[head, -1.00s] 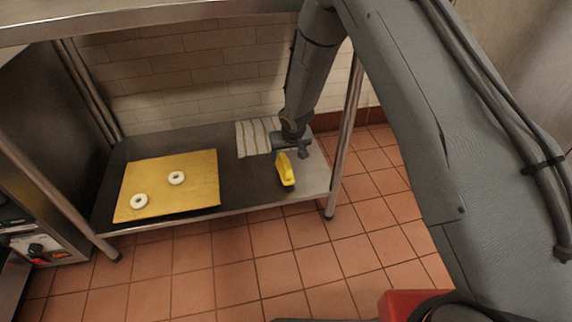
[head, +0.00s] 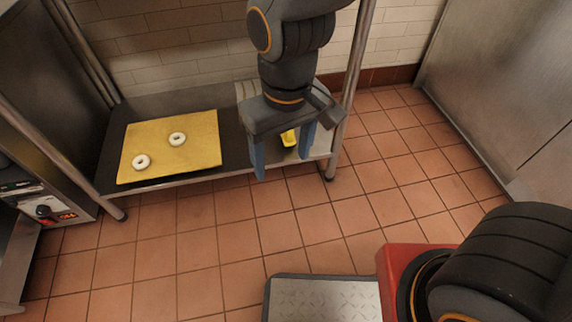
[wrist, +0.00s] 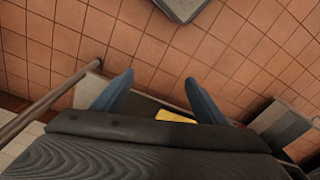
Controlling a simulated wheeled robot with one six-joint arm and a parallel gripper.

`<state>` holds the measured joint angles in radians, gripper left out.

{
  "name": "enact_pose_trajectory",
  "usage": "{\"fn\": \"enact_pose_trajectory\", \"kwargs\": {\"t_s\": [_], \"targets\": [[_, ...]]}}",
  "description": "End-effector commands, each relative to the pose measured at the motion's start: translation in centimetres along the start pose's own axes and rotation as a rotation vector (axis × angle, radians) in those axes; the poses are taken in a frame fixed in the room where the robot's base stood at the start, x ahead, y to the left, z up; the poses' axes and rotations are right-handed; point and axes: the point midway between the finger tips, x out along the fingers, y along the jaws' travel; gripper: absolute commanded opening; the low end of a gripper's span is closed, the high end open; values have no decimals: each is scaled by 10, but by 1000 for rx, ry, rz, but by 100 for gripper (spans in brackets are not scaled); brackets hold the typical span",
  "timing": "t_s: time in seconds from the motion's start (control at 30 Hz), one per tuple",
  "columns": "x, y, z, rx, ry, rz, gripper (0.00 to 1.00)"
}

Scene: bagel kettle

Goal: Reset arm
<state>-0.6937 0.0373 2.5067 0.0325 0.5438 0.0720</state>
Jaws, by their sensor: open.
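My gripper (head: 283,153) hangs open and empty in front of the low steel shelf, its two blue fingers apart and pointing down. In the wrist view its fingers (wrist: 157,98) are spread with nothing between their tips. A yellow object (head: 289,138) lies on the right part of the shelf, partly hidden behind my gripper. It also shows in the wrist view (wrist: 175,117), beyond the gripper body and apart from the fingers.
A yellow board (head: 200,155) with two white bagels (head: 177,139) lies on the left of the shelf (head: 235,150). A metal post (head: 349,95) stands close right of my gripper.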

Motion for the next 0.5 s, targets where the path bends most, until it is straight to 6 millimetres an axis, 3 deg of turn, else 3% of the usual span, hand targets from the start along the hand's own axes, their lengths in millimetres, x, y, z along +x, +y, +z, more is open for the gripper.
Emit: {"fn": "enact_pose_trajectory", "kwargs": {"t_s": [0.1,0.2,0.5], "targets": [[-6,-9,23,-22,-17,-16,66],[-8,-11,31,-27,-25,-22,66],[-8,-11,31,-27,-26,-22,66]]}}
